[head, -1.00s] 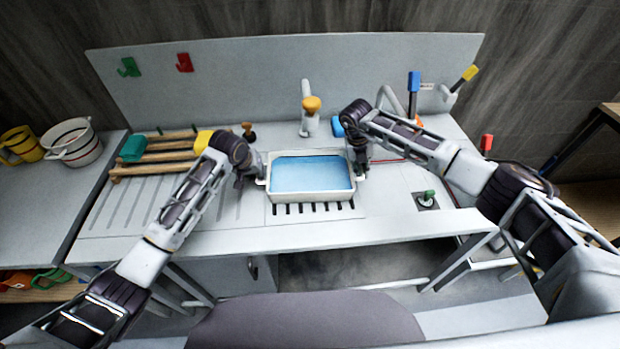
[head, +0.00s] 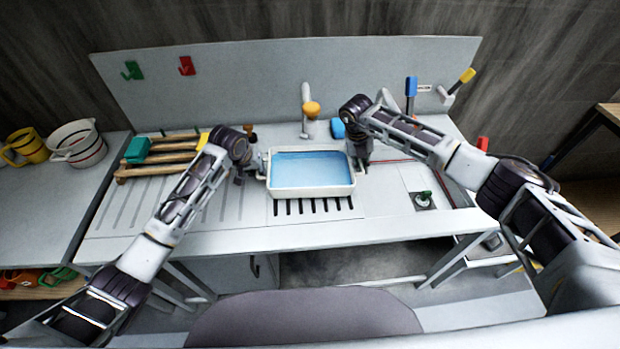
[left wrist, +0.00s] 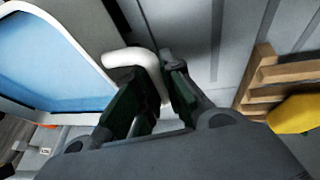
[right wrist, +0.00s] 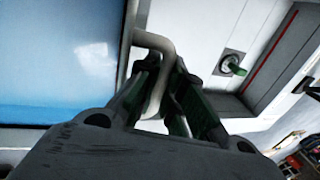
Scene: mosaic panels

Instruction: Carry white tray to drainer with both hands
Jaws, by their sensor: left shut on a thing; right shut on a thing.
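The white tray (head: 312,193), filled with blue, is level over the dark-slotted grate (head: 330,206) in the middle of the counter. My left gripper (head: 256,172) is shut on the tray's left handle, and the white handle (left wrist: 128,58) shows between its fingers in the left wrist view. My right gripper (head: 358,165) is shut on the right handle, and that handle (right wrist: 160,46) shows in the right wrist view. A grooved drainboard (head: 150,205) lies to the left of the tray. The tray's underside is hidden.
Wooden bars (head: 172,157) with a green block (head: 137,150) lie on the back of the drainboard. A tap (head: 307,112) stands behind the tray, with a blue object (head: 338,128) beside it. A green knob (head: 424,196) is at right.

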